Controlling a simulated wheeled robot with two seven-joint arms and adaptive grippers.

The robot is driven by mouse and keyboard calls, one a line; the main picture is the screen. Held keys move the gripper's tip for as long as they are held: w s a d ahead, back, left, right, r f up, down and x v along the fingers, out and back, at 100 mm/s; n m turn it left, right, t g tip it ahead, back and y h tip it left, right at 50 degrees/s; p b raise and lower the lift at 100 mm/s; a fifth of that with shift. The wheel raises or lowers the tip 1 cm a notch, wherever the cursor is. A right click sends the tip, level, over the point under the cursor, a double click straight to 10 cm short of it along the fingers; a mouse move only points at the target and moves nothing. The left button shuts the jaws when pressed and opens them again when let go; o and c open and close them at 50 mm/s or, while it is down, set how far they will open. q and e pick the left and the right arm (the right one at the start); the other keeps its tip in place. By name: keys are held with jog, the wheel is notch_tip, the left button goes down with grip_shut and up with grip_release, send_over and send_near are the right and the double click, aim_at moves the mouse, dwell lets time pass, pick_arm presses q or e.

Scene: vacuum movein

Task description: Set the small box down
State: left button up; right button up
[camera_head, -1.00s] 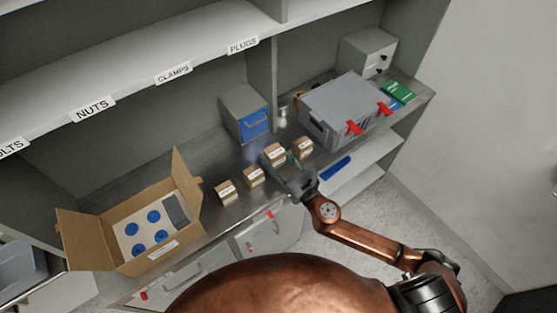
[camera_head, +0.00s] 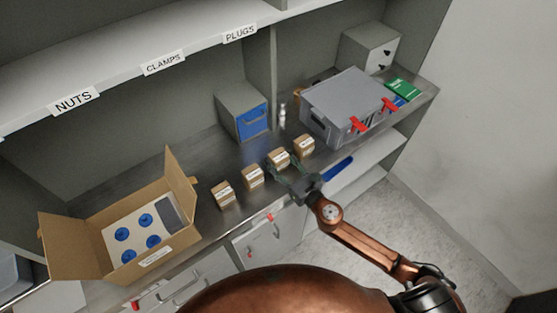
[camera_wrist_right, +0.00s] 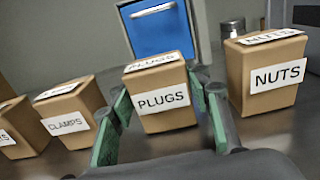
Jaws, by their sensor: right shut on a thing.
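The small box labelled PLUGS (camera_head: 279,158) is a brown carton. It also shows upright in the middle of the right wrist view (camera_wrist_right: 160,98). My right gripper (camera_head: 287,171) has its two green-padded fingers on either side of this box and is shut on it. The box is in line with the other small boxes and looks at or very near the grey counter (camera_head: 205,222); I cannot tell whether its base touches. My left gripper is not in view.
The CLAMPS box (camera_wrist_right: 72,118) is left of the held box and the NUTS box (camera_wrist_right: 268,75) right of it. An open carton (camera_head: 185,240) stands at left. A blue-fronted bin (camera_head: 252,122) is behind, and a grey case (camera_head: 345,100) with red latches is at right.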

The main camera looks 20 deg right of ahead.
jog(key=shift+f, duration=0.1)
jog(key=o, duration=1.3)
jog(key=shift+s, duration=0.15)
jog(key=b+v, duration=0.2)
jog(key=v, duration=0.9)
jog(key=shift+s+d, duration=0.15)
jog(key=shift+s, duration=0.2)
jog(key=shift+d+r, duration=0.1)
jog(key=shift+r, duration=0.15)
